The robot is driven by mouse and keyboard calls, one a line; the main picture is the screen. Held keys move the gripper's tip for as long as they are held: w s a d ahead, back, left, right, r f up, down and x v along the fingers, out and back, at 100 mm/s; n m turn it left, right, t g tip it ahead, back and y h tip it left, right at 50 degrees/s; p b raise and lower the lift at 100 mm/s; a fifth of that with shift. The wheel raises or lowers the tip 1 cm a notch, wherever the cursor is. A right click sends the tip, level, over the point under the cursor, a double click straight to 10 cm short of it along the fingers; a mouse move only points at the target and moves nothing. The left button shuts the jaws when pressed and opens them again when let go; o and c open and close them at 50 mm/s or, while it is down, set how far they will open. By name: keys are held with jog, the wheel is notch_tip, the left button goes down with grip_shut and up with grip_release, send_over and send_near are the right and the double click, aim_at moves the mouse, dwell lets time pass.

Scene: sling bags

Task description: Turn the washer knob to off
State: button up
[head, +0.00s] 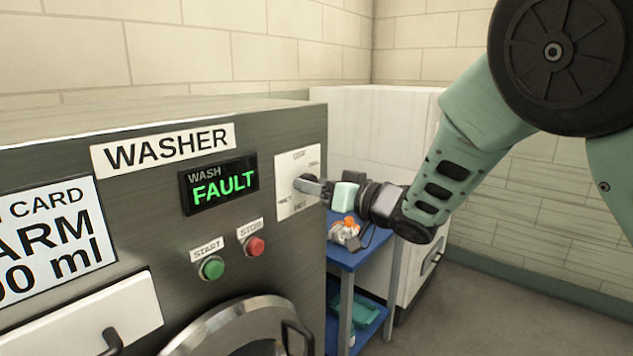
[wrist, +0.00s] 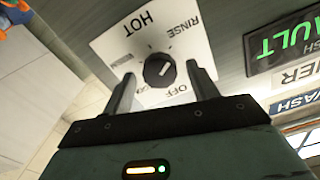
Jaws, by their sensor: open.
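The washer (head: 60,125) has a white dial plate (head: 297,163) at the right of its front. In the wrist view the dark round knob (wrist: 158,71) sits in the middle of that plate (wrist: 120,45). HOT, RINSE and OFF can be read around it; other print is small or partly covered. A pale mark shows on the knob, but its exact setting is hard to read. My gripper (wrist: 160,73) is open, with one finger on each side of the knob and visible gaps to it. In the head view my gripper (head: 312,187) is at the plate and hides the knob.
A green START button (head: 212,268) and a red STOP button (head: 255,246) sit left of and below the plate. A blue cart (head: 350,256) with small items stands right of the washer, under my gripper.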

jog(key=shift+w+a, duration=0.15)
jog(key=shift+a, duration=0.05)
jog(key=c, duration=1)
